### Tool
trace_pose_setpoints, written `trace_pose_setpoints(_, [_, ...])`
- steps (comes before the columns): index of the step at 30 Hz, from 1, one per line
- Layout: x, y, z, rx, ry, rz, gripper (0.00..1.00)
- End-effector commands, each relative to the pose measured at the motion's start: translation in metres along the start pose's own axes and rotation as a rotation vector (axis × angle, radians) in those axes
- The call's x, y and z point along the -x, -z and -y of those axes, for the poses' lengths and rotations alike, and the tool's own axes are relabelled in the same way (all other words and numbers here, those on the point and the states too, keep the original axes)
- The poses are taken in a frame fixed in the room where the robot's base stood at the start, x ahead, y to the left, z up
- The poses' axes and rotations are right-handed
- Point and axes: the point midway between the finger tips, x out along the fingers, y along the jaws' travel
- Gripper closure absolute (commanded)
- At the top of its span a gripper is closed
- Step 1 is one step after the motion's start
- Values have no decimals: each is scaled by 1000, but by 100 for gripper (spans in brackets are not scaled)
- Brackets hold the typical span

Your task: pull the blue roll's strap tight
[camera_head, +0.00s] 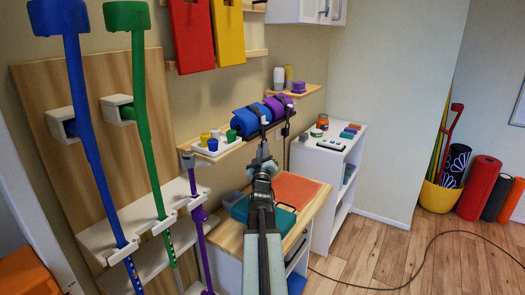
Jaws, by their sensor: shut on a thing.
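The blue roll (243,122) lies on a wooden wall shelf in the middle of the view. Its dark strap (262,115) runs over its right end and hangs down in front of the shelf. My gripper (263,139) is at the front of the shelf, just below the blue roll. It is shut on the strap's hanging end; the fingertips are small and dark here, so the exact grip point is hard to see.
A purple roll (277,104) with its own hanging strap lies right of the blue one. Small coloured cups (212,144) stand in a white tray on the left. Below are a wooden table (304,209), an orange mat (295,187) and a teal case (283,221). A white shelf unit (318,151) stands to the right.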

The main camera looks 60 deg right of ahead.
Motion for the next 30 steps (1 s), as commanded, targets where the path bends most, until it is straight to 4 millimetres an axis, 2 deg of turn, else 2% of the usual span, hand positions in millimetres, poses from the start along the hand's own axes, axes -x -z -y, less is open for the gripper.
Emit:
trace_pose_setpoints(3, [9, -22, 14, 2, 0, 0, 100])
trace_pose_setpoints(9, [19, -47, 30, 3, 0, 0, 100])
trace_pose_setpoints(19, [19, -46, 28, 2, 1, 3, 100])
trace_pose_setpoints(20, [19, -46, 28, 2, 1, 3, 84])
trace_pose_setpoints(21, [19, -46, 28, 2, 1, 3, 73])
trace_pose_setpoints(22, [19, -46, 28, 2, 1, 3, 68])
trace_pose_setpoints(30, [19, -46, 28, 1, 0, 2, 68])
